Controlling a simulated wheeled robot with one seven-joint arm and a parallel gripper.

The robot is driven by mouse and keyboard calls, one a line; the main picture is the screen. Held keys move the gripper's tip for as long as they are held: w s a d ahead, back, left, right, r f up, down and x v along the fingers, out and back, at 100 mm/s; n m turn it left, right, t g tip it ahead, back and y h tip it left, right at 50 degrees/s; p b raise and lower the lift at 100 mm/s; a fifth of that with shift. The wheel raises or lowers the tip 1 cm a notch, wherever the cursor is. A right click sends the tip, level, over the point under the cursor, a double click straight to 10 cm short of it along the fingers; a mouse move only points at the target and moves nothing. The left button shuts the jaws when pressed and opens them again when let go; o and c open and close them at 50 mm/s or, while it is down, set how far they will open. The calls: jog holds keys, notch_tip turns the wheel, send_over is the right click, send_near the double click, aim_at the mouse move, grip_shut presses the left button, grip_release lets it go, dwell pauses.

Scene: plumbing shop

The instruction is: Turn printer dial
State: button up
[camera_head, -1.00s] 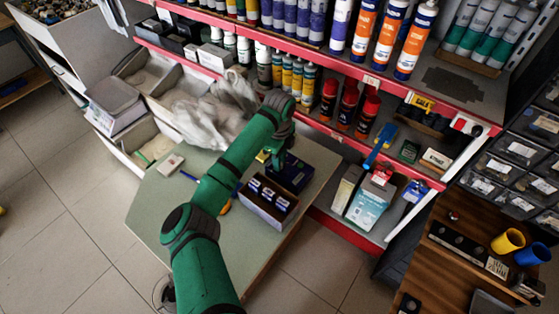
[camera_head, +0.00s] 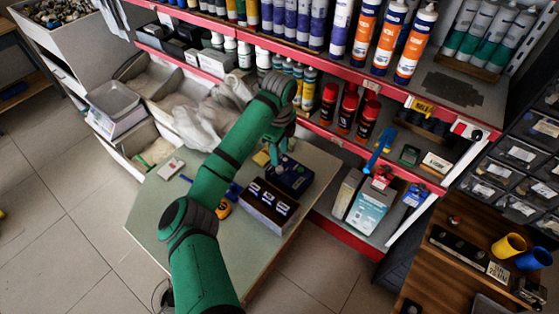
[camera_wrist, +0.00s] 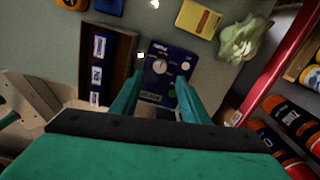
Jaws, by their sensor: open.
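The printer is a small dark blue box (camera_head: 291,178) on the green-topped table, beside a box of labelled items. In the wrist view its blue face (camera_wrist: 178,60) shows a large pale round dial (camera_wrist: 159,67) and a smaller round spot near it. My gripper (camera_wrist: 156,100) is open, its two green fingers on either side of the lower part of the blue face, with nothing between them that I can see held. In the head view my gripper (camera_head: 277,150) is just above and behind the printer. Whether the fingers touch it I cannot tell.
The open box (camera_head: 269,204) stands close to the printer's left. A yellow item (camera_wrist: 198,18) and a crumpled pale bag (camera_wrist: 240,40) lie nearby. The red-edged shelf (camera_head: 340,139) with bottles and cans rises behind the table.

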jog(key=shift+r, duration=1.85)
